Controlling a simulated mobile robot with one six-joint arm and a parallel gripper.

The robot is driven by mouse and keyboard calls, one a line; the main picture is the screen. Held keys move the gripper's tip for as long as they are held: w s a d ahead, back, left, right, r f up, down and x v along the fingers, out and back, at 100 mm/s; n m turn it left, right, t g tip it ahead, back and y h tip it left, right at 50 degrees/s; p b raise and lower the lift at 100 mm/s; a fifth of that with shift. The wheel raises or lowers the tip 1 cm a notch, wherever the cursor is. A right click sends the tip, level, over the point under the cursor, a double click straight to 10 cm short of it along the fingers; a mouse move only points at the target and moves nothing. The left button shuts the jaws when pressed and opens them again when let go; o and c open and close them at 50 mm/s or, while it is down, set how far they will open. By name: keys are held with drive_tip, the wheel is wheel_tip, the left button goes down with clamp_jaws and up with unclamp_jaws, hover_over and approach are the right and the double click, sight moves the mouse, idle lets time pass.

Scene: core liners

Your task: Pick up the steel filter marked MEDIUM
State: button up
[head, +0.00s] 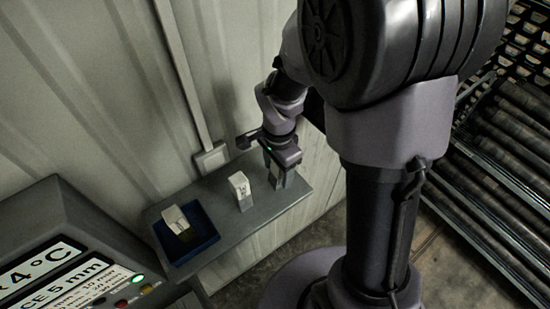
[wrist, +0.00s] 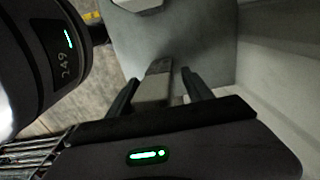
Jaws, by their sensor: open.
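Three pale, upright block-shaped pieces show on a grey wall shelf (head: 222,214) in the head view. One piece (head: 276,178) is at the right, under my gripper (head: 281,168). The middle piece (head: 240,190) stands apart with dark marking on its face. The third piece (head: 177,221) is in a blue tray (head: 207,245) at the left. In the wrist view, my open gripper (wrist: 162,88) has a finger on each side of the right piece (wrist: 153,88), with its lower part hidden by the gripper body. I cannot read MEDIUM on any piece.
A corrugated wall (head: 110,100) rises directly behind the shelf, with a vertical conduit and wall box (head: 211,158). Racks of dark cylinders (head: 500,150) stand at the right. The shelf is bare between the pieces.

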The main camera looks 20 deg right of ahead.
drive_tip(key=shift+w+f, duration=0.25)
drive_tip(key=shift+f, duration=0.25)
drive_tip(key=shift+w+f, duration=0.1)
drive_tip(key=shift+w, duration=0.25)
drive_tip(key=shift+s, duration=0.35)
drive_tip(key=c, duration=1)
drive_tip(key=shift+w, duration=0.2)
clamp_jaws()
drive_tip(key=shift+r, duration=0.2)
